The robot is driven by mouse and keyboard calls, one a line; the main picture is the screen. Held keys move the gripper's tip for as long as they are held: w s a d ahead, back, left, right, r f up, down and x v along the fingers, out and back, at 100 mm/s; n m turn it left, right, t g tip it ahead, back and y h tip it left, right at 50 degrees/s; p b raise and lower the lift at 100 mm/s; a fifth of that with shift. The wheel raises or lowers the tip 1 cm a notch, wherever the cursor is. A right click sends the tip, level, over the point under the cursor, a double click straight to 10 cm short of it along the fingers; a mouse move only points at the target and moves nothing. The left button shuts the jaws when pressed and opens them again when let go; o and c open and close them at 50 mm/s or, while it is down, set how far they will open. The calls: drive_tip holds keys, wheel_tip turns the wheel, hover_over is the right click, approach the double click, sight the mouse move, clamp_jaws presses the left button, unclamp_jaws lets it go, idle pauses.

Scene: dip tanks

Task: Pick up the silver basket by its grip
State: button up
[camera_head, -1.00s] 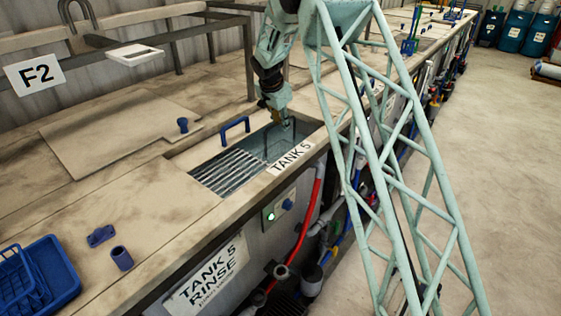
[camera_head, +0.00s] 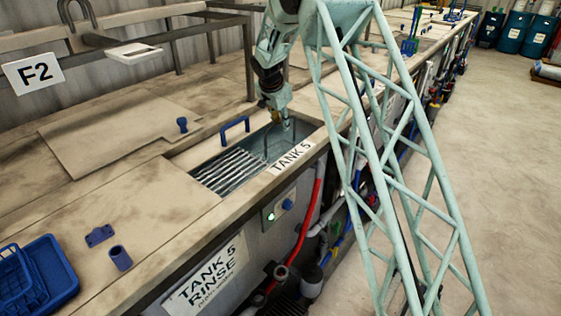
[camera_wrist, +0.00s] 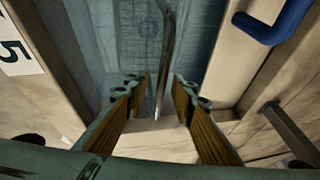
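The silver basket sits low in the Tank 5 opening; its wire mesh shows faintly in the wrist view (camera_wrist: 195,38). Its grip, a thin dark curved rod (camera_wrist: 166,65), rises from it towards the camera. My gripper (camera_wrist: 160,90) is open, with the rod between its two brown-padded fingers and a gap on each side. In the head view my gripper (camera_head: 275,119) points down into the far part of the Tank 5 opening (camera_head: 250,152). The basket is hard to make out there.
A blue handle (camera_head: 235,125) stands beside the opening, close to my gripper in the wrist view (camera_wrist: 270,28). Silver slats (camera_head: 230,168) fill the near part of the opening. A blue tray (camera_head: 62,280) with a blue basket (camera_head: 18,280) lies at lower left.

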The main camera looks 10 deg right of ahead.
clamp_jaws()
idle(0.3)
drive_tip(key=shift+r+p, duration=0.35)
drive_tip(key=shift+p, duration=0.45)
wheel_tip(320, 180, up, 28)
idle(0.8)
idle(0.5)
drive_tip(key=shift+f, duration=0.15)
